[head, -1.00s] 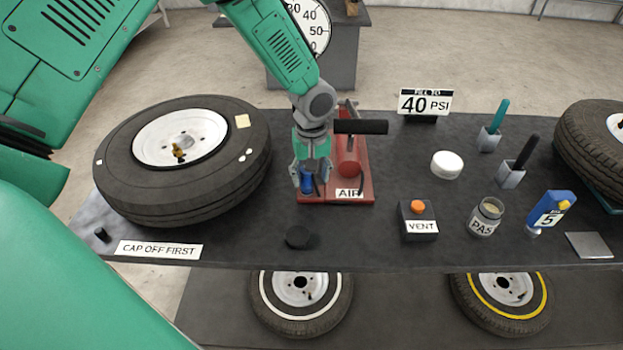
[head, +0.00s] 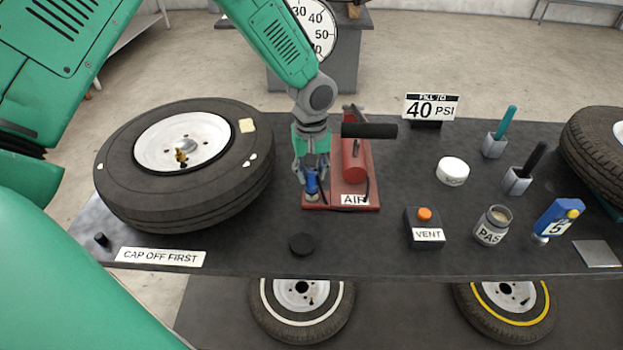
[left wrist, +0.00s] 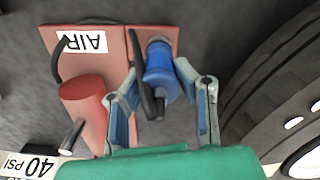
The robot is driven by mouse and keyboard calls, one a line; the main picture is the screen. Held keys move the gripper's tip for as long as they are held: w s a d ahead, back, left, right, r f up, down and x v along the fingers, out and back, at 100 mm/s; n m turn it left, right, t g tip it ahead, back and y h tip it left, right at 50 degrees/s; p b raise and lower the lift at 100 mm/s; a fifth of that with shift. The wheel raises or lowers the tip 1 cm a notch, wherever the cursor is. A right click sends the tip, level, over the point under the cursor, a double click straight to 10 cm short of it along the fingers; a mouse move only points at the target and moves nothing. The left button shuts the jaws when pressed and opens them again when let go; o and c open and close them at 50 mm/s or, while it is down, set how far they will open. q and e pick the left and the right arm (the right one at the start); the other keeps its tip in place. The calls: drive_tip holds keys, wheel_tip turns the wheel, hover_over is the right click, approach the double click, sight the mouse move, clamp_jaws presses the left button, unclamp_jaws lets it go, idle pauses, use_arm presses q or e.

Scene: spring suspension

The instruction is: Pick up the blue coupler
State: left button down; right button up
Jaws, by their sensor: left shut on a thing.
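The blue coupler (head: 311,185) is at the left front part of the red air stand (head: 335,204), with a black hose beside it. My left gripper (head: 311,176) points down from above, its fingers shut on the coupler. In the left wrist view the coupler (left wrist: 159,65) is between the two fingertips of my left gripper (left wrist: 160,78), over the red base. A black hose crosses in front of it there. I cannot tell whether the coupler still touches its seat. My right gripper is not in view.
A large tire (head: 110,190) lies to the left of my gripper. The red tank (head: 354,160) stands close on the right. A black disc (head: 302,244) and the VENT box (head: 424,228) are near the front edge. The table between tire and stand is clear.

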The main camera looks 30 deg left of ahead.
use_arm(q)
wheel_tip(320, 180, up, 19)
drive_tip(key=p, duration=0.3)
drive_tip(key=shift+d, duration=0.2)
idle(0.4)
